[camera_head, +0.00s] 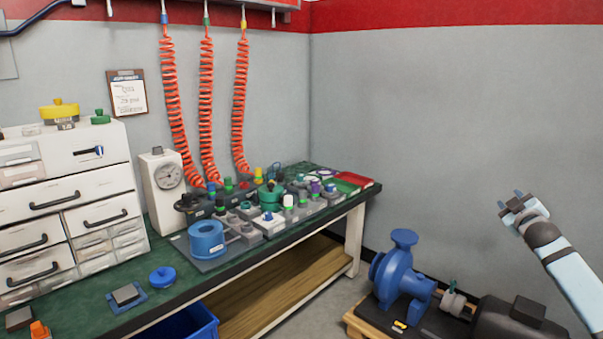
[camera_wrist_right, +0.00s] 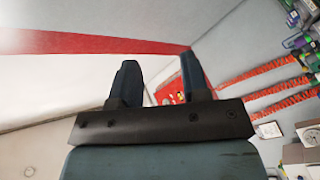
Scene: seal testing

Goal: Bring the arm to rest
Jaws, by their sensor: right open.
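My right gripper (camera_head: 517,203) is raised in the air at the right of the head view, in front of the grey wall and above the blue pump. It is open and empty, apart from any object. In the right wrist view its two dark fingers (camera_wrist_right: 160,82) stand apart with nothing between them. My right arm comes in from the lower right edge. My left gripper is not in view.
A workbench (camera_head: 130,318) with a green top runs along the left wall, crowded with fittings, a gauge (camera_head: 168,176) and a drawer cabinet (camera_head: 95,190). Orange coiled hoses (camera_head: 207,105) hang above it.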

